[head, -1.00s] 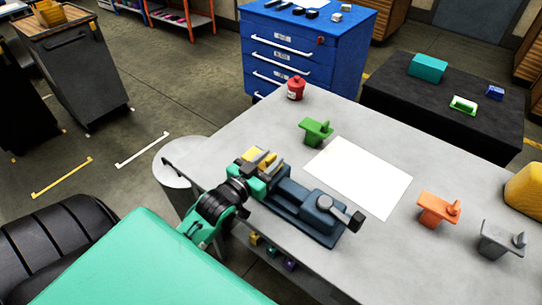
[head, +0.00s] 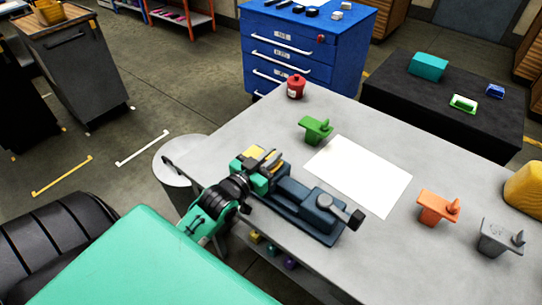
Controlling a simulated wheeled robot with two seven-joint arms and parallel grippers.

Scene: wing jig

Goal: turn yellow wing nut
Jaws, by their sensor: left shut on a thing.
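The yellow wing nut jig (head: 254,152) stands on the grey table at its left edge, partly hidden behind my left gripper. My left gripper (head: 268,160) is over it, with its fingers shut on the yellow wing nut; the fingers hide most of the nut. Green (head: 315,128), orange (head: 435,209) and grey (head: 494,240) pieces with similar upright wings stand apart on the same table. My right gripper is not in view.
A dark blue vise (head: 303,206) lies just right of my left gripper. A white sheet (head: 359,175) lies mid-table and a red container (head: 296,87) stands at the far corner. A yellow rounded object (head: 525,190) is at the right edge. The table (head: 375,265) is bare at the front.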

